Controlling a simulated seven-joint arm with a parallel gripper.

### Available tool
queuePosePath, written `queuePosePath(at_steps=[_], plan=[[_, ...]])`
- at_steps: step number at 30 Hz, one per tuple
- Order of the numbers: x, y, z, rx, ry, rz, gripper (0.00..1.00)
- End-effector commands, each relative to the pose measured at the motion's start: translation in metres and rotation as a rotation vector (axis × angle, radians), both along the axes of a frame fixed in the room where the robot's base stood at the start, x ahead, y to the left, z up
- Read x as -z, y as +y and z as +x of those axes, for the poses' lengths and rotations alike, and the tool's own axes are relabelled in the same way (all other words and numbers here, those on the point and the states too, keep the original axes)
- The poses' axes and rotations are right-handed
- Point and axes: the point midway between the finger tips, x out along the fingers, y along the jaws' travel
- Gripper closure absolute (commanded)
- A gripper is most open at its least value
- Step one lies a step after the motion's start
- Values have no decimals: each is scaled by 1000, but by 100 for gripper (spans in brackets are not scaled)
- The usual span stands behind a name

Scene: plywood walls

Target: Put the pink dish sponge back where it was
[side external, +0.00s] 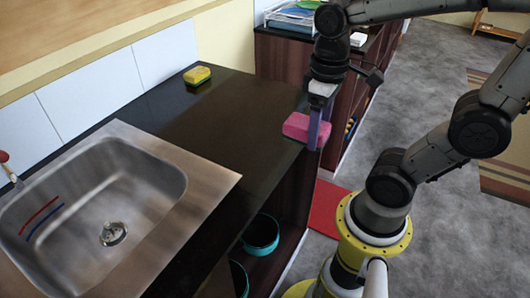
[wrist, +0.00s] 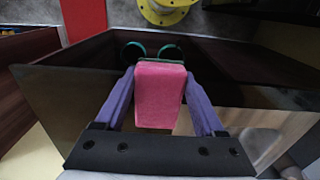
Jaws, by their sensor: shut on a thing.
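A pink dish sponge (side external: 297,127) is between the fingers of my gripper (side external: 318,135), over the front right end of the black counter in the side view. In the wrist view the pink sponge (wrist: 160,92) fills the space between the two purple fingers of my gripper (wrist: 160,90). The gripper is shut on it. Whether the sponge touches the counter or hangs just above it, I cannot tell. A yellow sponge (side external: 197,76) lies at the back of the counter near the white tiles.
The black counter (side external: 215,115) is bare between the yellow sponge and my gripper. A steel sink (side external: 105,190) is at the left. Teal bowls (side external: 262,235) sit on the open shelf below. A red mat (side external: 328,208) lies on the floor.

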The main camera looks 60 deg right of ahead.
Motion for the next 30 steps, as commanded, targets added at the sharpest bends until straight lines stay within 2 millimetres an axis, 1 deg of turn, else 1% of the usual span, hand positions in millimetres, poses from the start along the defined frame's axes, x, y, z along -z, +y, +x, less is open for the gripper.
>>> queuePosePath(at_steps=[3,9,15,18,25,30], plan=[[13,-3,27,0,9,1,90],[33,-7,71,0,7,1,90],[67,-10,100,0,7,1,90],[78,-11,109,0,5,0,90],[92,-12,121,0,3,0,90],[115,-12,121,0,5,0,90]])
